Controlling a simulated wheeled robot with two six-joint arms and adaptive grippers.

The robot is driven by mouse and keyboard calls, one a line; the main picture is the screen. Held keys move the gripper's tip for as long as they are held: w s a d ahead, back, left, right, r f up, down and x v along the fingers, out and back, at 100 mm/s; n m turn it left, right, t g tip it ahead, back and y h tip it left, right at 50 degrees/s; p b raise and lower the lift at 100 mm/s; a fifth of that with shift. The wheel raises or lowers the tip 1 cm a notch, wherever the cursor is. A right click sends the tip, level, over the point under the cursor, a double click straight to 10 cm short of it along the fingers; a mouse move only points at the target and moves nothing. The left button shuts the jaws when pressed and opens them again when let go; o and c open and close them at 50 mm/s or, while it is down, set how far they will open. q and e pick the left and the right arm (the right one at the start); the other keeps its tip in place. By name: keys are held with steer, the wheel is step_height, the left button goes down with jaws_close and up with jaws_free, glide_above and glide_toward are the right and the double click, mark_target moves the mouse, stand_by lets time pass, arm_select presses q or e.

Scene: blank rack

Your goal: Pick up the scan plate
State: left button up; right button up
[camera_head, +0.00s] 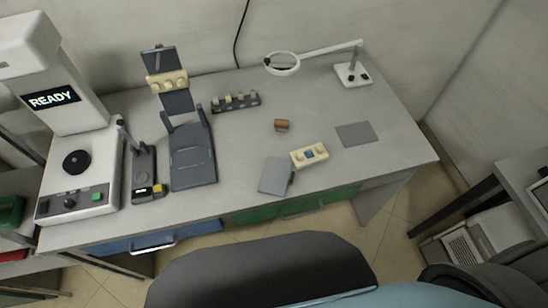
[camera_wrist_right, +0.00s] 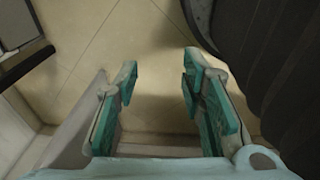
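No thing is clearly marked as the scan plate. A flat grey plate (camera_head: 276,175) with a dark piece at its right edge lies near the front edge of the desk. A thin dark grey rectangle (camera_head: 356,133) lies flat further right. A small cream block (camera_head: 309,155) with a blue centre lies between them. My right gripper (camera_wrist_right: 160,100) shows in the right wrist view, with its teal fingers apart and nothing between them, above the tiled floor. Neither gripper shows in the head view, and my left gripper is out of sight.
On the desk (camera_head: 240,130), a white device reading READY (camera_head: 80,165) stands left, beside a dark stand (camera_head: 190,155) and a small black device (camera_head: 145,175). A slotted rack (camera_head: 235,102), an orange-brown cylinder (camera_head: 282,125) and a magnifier lamp (camera_head: 352,74) stand further back.

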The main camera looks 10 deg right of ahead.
steer(key=w+r, duration=0.4)
steer(key=w, duration=0.6)
steer(key=n+y+p, duration=0.3)
steer(key=n+y, duration=0.2)
steer(key=n, duration=0.7)
glide_toward(292, 175)
steer(key=shift+n+t, duration=0.3)
steer(key=x, duration=0.3)
steer(key=b+x, duration=0.1)
steer(key=x, duration=0.2)
steer(key=b+x, duration=0.1)
steer(key=x, duration=0.2)
steer(key=shift+s+a+f, duration=0.1)
steer(key=shift+s+f, duration=0.2)
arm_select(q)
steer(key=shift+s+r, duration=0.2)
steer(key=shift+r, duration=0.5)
arm_select(e)
steer(key=shift+r, duration=0.1)
jaws_close()
